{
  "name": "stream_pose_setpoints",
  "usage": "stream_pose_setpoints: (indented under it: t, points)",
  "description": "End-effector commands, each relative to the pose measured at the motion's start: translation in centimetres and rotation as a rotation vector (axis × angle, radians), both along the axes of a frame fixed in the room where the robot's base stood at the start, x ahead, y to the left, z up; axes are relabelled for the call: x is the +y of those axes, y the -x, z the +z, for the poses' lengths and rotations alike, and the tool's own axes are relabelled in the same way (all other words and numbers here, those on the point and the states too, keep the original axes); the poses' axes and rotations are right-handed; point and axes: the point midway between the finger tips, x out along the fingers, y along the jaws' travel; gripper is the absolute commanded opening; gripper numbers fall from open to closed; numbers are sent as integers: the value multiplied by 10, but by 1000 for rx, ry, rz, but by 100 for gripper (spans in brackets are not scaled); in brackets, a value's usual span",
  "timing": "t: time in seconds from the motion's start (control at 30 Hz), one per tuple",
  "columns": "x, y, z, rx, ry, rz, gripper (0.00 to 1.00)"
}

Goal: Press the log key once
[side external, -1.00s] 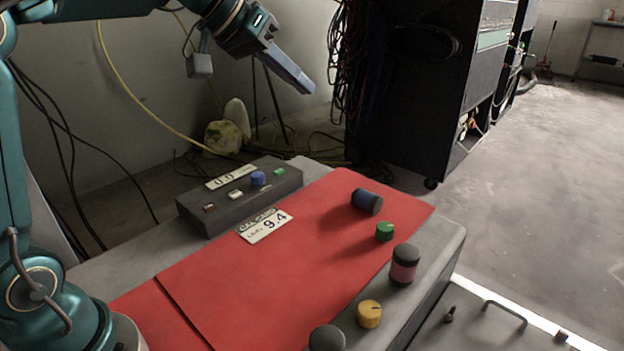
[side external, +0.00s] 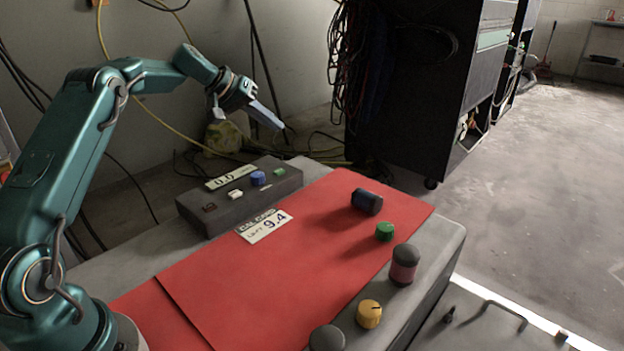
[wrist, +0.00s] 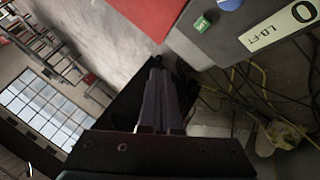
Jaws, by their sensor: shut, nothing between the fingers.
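A dark grey control box (side external: 240,208) stands on the bench behind the red mat. On its top are a dark red key (side external: 209,207), a white key (side external: 235,194), a blue knob (side external: 258,178) and a green key (side external: 279,171). I cannot read which one is the log key. My gripper (side external: 281,127) is shut and empty, in the air above and beyond the box's right end. In the wrist view, my shut fingers (wrist: 157,72) are apart from the green key (wrist: 202,23) and blue knob (wrist: 229,3).
A black cabinet (side external: 400,110) rises behind.

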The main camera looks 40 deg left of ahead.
Motion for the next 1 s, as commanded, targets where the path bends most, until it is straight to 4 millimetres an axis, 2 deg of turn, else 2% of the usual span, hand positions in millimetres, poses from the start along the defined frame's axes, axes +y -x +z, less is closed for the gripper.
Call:
stream_pose_setpoints:
  t: [0.37,0.8,1.0]
  points:
    - [-1,0,-6,0,3,-2,0]
    - [-1,1,-64,3,2,0,0]
    - [-1,0,-81,0,1,-1,0]
